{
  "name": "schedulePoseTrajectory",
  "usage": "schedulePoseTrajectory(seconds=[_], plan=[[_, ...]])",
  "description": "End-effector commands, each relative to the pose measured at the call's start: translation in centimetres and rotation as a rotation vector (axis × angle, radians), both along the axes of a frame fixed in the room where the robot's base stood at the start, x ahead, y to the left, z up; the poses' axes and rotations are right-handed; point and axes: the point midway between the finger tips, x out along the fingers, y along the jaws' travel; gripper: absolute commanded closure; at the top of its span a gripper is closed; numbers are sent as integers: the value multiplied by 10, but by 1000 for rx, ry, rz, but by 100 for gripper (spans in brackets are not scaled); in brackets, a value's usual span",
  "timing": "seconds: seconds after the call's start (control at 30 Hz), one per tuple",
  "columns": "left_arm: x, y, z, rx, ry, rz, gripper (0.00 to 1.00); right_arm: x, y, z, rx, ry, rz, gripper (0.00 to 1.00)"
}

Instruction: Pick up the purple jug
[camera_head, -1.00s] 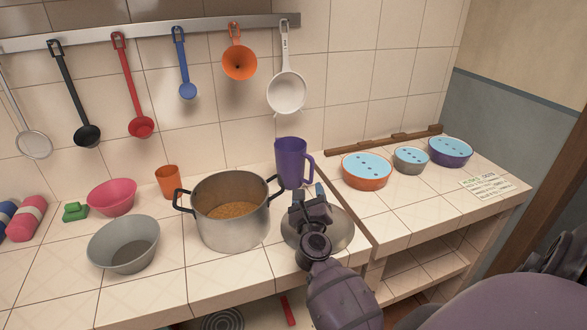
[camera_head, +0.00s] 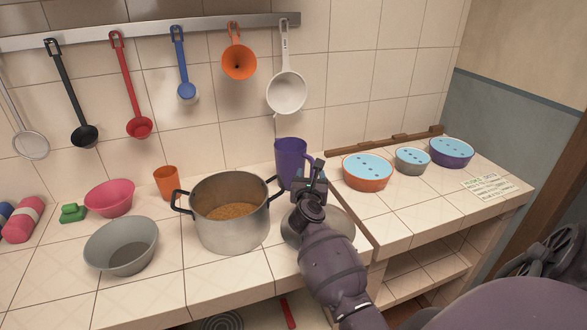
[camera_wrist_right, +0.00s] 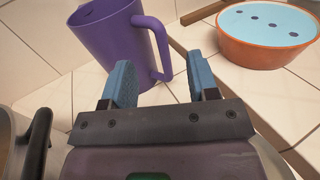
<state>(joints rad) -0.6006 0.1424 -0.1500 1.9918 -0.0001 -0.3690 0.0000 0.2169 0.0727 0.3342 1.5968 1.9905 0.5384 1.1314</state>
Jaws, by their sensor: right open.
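The purple jug (camera_head: 290,160) stands upright on the tiled counter, behind and right of the metal pot, with its handle on the right side. In the right wrist view the purple jug (camera_wrist_right: 112,42) is just beyond the fingers, and its handle (camera_wrist_right: 160,48) lies in line with the gap between them. My right gripper (camera_head: 314,172) is open and empty, close in front of the jug on its handle side. In the right wrist view the right gripper (camera_wrist_right: 160,82) shows two blue finger pads spread apart. My left gripper is not in view.
A metal pot (camera_head: 232,228) with orange-brown contents stands left of the gripper. A round metal lid (camera_head: 338,222) lies partly under my right arm. An orange bowl (camera_head: 367,175) with a blue top stands to the right. An orange cup (camera_head: 167,182) stands left of the pot.

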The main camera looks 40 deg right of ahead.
Motion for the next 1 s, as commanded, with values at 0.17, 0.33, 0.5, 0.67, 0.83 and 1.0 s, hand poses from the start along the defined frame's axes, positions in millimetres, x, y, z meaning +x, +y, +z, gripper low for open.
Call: schedulePoseTrajectory(seconds=[0.17,0.33,0.5,0.67,0.83,1.0], plan=[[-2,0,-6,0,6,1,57,20,-16,-2,-4,0,0,46],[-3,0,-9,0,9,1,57,33,-28,-2,-4,1,0,46],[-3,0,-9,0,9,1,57,35,-31,-2,-1,0,0,46],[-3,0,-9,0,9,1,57,35,-31,-2,-1,0,0,49],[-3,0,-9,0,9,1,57,35,-31,-2,-1,0,0,75],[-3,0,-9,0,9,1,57,35,-31,-2,-2,-1,0,100]])
